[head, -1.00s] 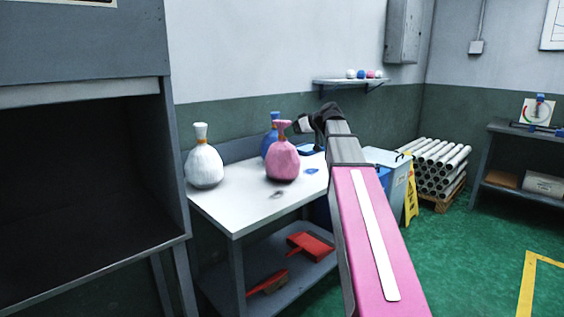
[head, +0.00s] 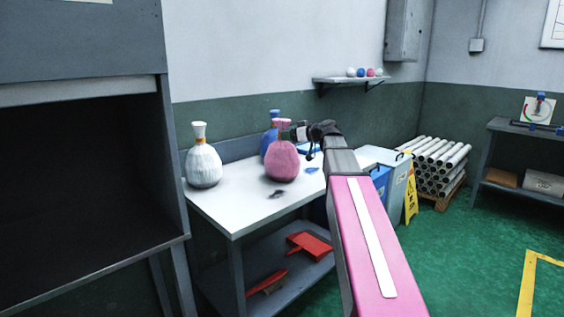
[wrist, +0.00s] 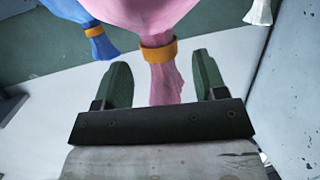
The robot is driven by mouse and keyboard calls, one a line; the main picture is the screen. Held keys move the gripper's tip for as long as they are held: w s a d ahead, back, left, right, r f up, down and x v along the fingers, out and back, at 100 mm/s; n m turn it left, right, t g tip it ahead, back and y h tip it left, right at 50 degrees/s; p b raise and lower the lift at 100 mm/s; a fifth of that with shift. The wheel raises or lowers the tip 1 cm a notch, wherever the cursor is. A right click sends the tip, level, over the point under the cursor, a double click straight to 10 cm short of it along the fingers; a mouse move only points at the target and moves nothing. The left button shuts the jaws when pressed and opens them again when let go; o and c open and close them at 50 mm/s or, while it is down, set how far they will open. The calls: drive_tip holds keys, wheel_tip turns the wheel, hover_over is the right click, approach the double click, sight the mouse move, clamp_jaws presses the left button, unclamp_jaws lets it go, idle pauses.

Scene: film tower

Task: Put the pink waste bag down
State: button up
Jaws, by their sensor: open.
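The pink waste bag (head: 282,163) stands upright on the white tabletop (head: 235,208), its neck up. In the wrist view its neck and orange band (wrist: 158,50) show between the two spread fingers of my gripper (wrist: 160,62), with space on both sides. In the head view my gripper (head: 303,133) is just right of the bag's neck, open and partly hidden by my own arm. A blue bag (head: 270,142) stands behind the pink one, partly hidden by it. A white bag (head: 203,165) stands at the table's left.
A dark mark (head: 276,194) and a small blue patch (head: 312,170) lie on the tabletop. Red dustpan (head: 310,243) is on the lower shelf. A dark open cabinet (head: 80,190) stands left; bins (head: 396,180) and a yellow sign (head: 411,195) stand right.

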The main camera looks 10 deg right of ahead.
drive_tip(key=x, duration=0.4)
drive_tip(key=shift+w+a+f, duration=0.2)
drive_tip(key=shift+f, duration=0.05)
drive_tip(key=shift+c, duration=0.3)
clamp_jaws()
drive_tip(key=shift+r, duration=0.15)
